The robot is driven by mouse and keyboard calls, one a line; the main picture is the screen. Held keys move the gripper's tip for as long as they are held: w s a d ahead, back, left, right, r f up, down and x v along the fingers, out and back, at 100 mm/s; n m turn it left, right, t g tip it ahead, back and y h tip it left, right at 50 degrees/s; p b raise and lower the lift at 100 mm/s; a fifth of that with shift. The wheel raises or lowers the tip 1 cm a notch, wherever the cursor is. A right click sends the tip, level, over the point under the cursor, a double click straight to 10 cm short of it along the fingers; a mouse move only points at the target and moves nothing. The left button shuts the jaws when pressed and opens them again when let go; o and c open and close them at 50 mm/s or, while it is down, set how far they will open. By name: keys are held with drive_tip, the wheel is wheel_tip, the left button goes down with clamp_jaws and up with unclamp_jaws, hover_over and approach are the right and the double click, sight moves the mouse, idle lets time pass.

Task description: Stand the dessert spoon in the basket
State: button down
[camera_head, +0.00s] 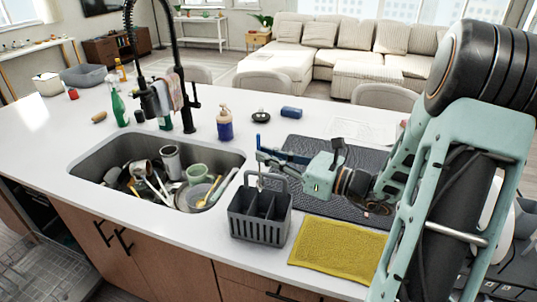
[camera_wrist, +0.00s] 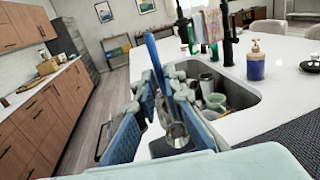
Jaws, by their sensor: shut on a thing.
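The dessert spoon (camera_wrist: 153,55) has a blue handle and a shiny metal bowl. In the wrist view its handle points up and its bowl is low, near the camera. My gripper (camera_wrist: 163,88) is shut on it between the blue finger pads. In the head view my gripper (camera_head: 262,160) is just above and behind the basket. The grey basket (camera_head: 258,229) stands on the counter right of the sink, with divided compartments that look empty and a raised handle.
The sink (camera_head: 100,160) holds several dishes and utensils. A yellow cloth (camera_head: 338,249) lies right of the basket, and a dark drying mat (camera_head: 345,170) lies behind it under my arm. A soap bottle (camera_head: 224,124) and the black faucet (camera_head: 183,95) stand behind the sink.

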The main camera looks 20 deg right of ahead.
sight(261, 185)
drive_tip(key=shift+f+b, duration=3.8)
drive_tip(key=shift+f, duration=1.5)
drive_tip(key=c, duration=1.9)
unclamp_jaws()
drive_tip(key=shift+c, duration=0.2)
drive_tip(key=v, duration=1.2)
